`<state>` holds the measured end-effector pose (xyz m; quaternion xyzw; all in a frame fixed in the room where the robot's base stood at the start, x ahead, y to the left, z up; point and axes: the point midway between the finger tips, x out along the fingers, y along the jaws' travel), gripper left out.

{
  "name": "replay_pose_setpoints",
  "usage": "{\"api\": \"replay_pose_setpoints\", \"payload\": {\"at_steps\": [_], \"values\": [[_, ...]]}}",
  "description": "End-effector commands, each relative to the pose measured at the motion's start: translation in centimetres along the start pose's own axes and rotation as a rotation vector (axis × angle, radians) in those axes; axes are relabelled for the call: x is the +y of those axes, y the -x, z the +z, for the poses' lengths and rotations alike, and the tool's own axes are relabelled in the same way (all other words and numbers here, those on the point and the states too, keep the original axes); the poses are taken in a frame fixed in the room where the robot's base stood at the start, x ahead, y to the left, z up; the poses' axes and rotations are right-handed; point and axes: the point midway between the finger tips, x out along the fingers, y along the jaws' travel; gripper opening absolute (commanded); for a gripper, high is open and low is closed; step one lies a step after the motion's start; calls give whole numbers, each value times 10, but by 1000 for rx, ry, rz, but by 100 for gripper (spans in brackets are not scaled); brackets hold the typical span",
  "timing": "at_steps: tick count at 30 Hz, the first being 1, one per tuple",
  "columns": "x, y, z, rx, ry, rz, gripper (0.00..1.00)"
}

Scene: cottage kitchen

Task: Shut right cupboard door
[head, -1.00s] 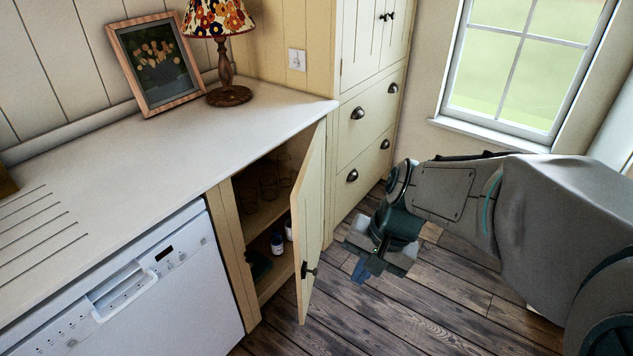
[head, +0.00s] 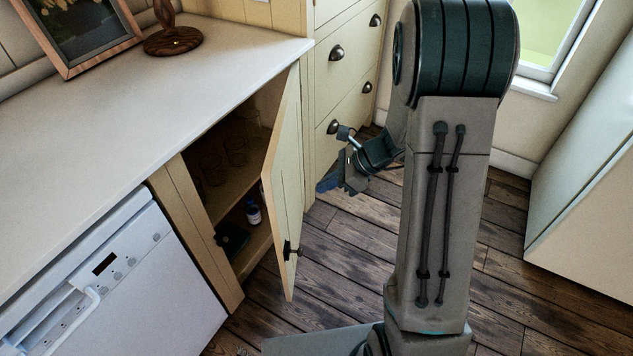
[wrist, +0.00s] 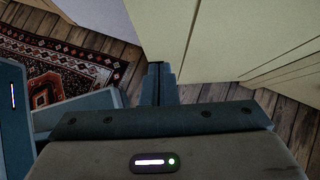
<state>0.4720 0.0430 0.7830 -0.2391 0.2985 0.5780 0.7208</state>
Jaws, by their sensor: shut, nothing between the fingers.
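The right cupboard door (head: 287,180) is cream and stands wide open under the worktop. Its dark handle (head: 290,250) is on the outer face, low and near the free edge. Behind the door the cupboard's shelf (head: 228,190) shows, with glasses above it. My gripper (head: 326,184) is shut and empty, to the right of the door's outer face and in front of the drawers. A gap shows between it and the door in the head view. In the wrist view the shut fingers (wrist: 160,84) point at a cream panel; I cannot tell whether they touch it.
Cream drawers (head: 340,90) with cup handles stand behind my gripper. A white dishwasher (head: 140,290) is left of the cupboard. A small bottle (head: 253,212) stands inside low down. The plank floor (head: 340,265) before the door is clear. A patterned rug (wrist: 60,75) shows in the wrist view.

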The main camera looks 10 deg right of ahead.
Motion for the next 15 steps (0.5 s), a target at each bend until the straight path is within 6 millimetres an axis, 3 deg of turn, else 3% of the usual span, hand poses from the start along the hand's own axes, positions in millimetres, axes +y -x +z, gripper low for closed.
{"api": "replay_pose_setpoints", "payload": {"at_steps": [11,15], "values": [[0,-79,-4,1,-5,-2,0],[-1,-92,14,1,-1,-3,0]]}}
